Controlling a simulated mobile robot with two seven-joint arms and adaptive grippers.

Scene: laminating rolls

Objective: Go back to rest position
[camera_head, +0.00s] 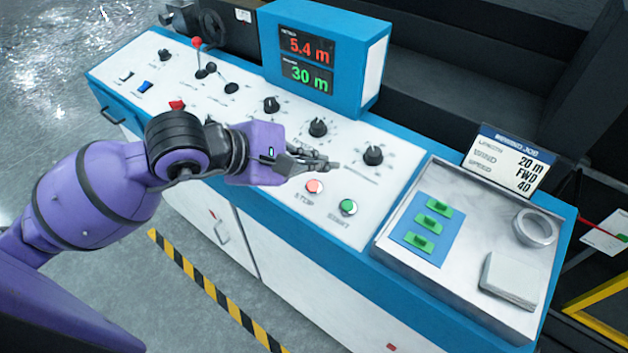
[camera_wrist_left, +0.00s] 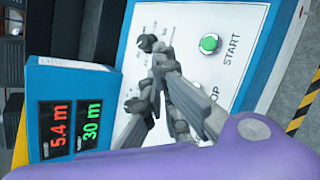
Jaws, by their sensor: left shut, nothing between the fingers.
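My left gripper (camera_head: 333,165) is shut and empty. It hovers over the white control panel (camera_head: 235,110), above the red STOP button (camera_head: 314,187) and beside the black knobs. The green START button (camera_head: 348,207) lies to the right of it. In the left wrist view the gripper (camera_wrist_left: 157,62) covers part of the panel, and the START button (camera_wrist_left: 210,43) shows clear of the fingers. The STOP button is mostly hidden there. My right gripper is in neither view.
A blue display box (camera_head: 325,55) reading 5.4 m and 30 m stands behind the panel. A metal tray (camera_head: 465,262) at the right holds green clips, a tape roll (camera_head: 535,228) and a white pad (camera_head: 510,277). A job sign (camera_head: 508,160) stands behind it. Floor at the front left is open.

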